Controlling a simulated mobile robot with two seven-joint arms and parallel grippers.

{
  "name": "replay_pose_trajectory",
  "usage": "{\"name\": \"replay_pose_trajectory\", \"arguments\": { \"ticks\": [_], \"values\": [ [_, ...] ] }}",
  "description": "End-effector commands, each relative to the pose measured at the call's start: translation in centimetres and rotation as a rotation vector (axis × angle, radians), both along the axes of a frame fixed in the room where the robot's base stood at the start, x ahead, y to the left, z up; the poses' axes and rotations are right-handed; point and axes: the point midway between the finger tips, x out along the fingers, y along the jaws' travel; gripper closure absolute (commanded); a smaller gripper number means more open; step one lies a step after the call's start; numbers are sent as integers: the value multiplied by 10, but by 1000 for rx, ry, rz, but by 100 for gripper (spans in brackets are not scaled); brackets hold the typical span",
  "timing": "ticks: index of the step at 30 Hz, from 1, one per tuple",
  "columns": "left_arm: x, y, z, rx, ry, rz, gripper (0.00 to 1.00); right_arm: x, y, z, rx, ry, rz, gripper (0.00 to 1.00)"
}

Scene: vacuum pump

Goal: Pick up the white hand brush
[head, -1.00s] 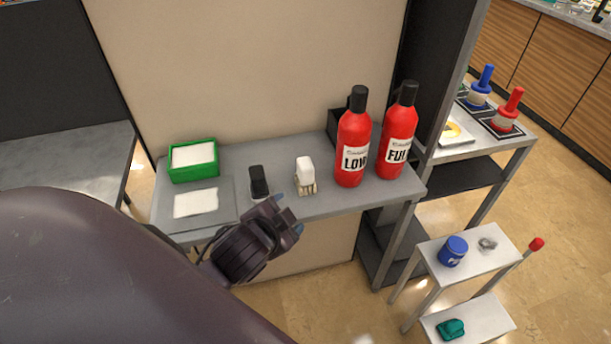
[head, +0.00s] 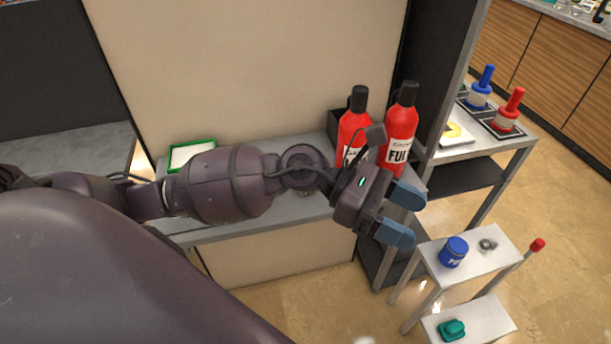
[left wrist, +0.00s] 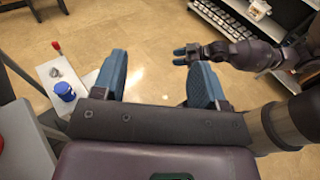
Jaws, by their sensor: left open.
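The white hand brush is hidden in the head view now, behind my left arm, which stretches across the grey table (head: 225,233). My left gripper (head: 405,214) is open and empty, past the table's right front edge and in front of the red bottles. In the left wrist view its two blue fingers (left wrist: 157,80) are spread wide over the floor with nothing between them. My right gripper (left wrist: 182,57) shows small in the left wrist view; its jaw gap is too small to judge.
Two red bottles, one partly covered (head: 352,128) and one marked FUL (head: 398,130), stand at the table's right end. A green-rimmed box (head: 188,154) is at the left. A white step stand (head: 475,262) with a blue jar (head: 453,252) is to the right.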

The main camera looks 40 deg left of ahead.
Motion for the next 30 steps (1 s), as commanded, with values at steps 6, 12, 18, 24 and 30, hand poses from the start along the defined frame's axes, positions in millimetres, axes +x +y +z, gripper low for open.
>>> {"name": "replay_pose_trajectory", "arguments": {
  "ticks": [6,12,18,24,30],
  "values": [
    [15,46,-52,596,-336,-269,34,1,0,0,0,-1,1,57],
    [51,132,-68,1147,-512,-470,34,-1,-1,-3,-2,5,1,57],
    [79,205,-48,1543,-540,-586,34,-7,-2,-6,-3,16,-2,57],
    [88,235,-37,1696,-520,-624,34,-9,-3,-7,-4,20,-2,57],
    [93,242,-62,1705,-515,-626,34,-7,-2,-6,-4,16,-1,57]
  ]
}}
